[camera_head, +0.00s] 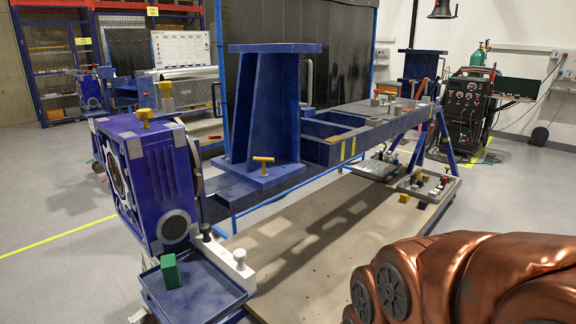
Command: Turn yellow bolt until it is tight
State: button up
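A yellow T-handled bolt (145,117) stands upright on top of the blue gearbox-like rotary unit (175,170) at the left. A second yellow T-shaped bolt (263,163) stands on the base plate of the blue bracket (268,110) in the middle. How tight either bolt is cannot be told. A copper-coloured part at the lower right is a link of my arm. My gripper is not in view, and nothing of mine touches either bolt.
A blue tray (207,296) with a green block (169,270) sits at the front left, beside a white fitting (238,259). The blue jig beam (345,148) runs back right above a wooden board (300,240). A welding machine (470,105) stands at the back right. Floor is clear at left.

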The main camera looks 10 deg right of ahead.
aim_at(264, 160)
jog(key=z, duration=1.4)
jog(key=i, duration=0.85)
jog(key=u, duration=1.6)
